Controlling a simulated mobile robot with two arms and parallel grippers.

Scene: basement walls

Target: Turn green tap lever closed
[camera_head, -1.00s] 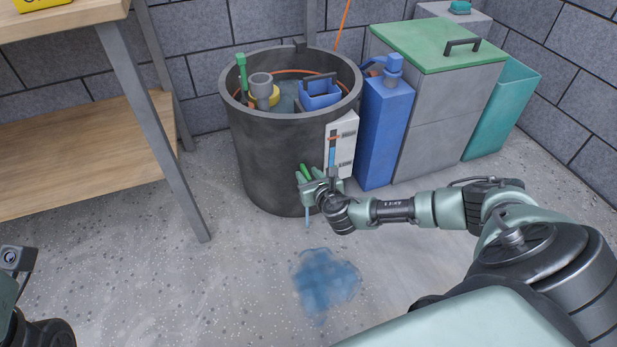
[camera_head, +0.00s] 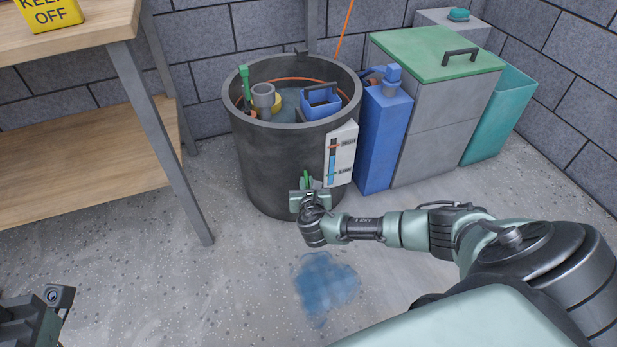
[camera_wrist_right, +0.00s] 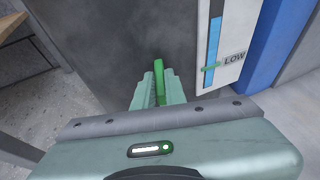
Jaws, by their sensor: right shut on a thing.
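The green tap lever (camera_head: 307,178) sits low on the front of the dark round tank (camera_head: 265,165). My right gripper (camera_head: 308,193) is shut on the lever. In the right wrist view the green lever (camera_wrist_right: 159,85) stands between the two closed fingers (camera_wrist_right: 158,92), pointing away from the palm. The tap body and spout are hidden behind the gripper. No water stream shows below the gripper. A blue puddle (camera_head: 326,285) lies on the floor in front of the tank. Part of my left arm's end (camera_head: 40,310) shows at the lower left; its fingers cannot be made out.
A white level gauge (camera_head: 341,155) is on the tank's right side, close to my right gripper. A blue canister (camera_head: 381,140), a grey bin with a green lid (camera_head: 437,48) and a teal bin (camera_head: 505,115) stand to the right. A wooden bench (camera_head: 75,120) stands left.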

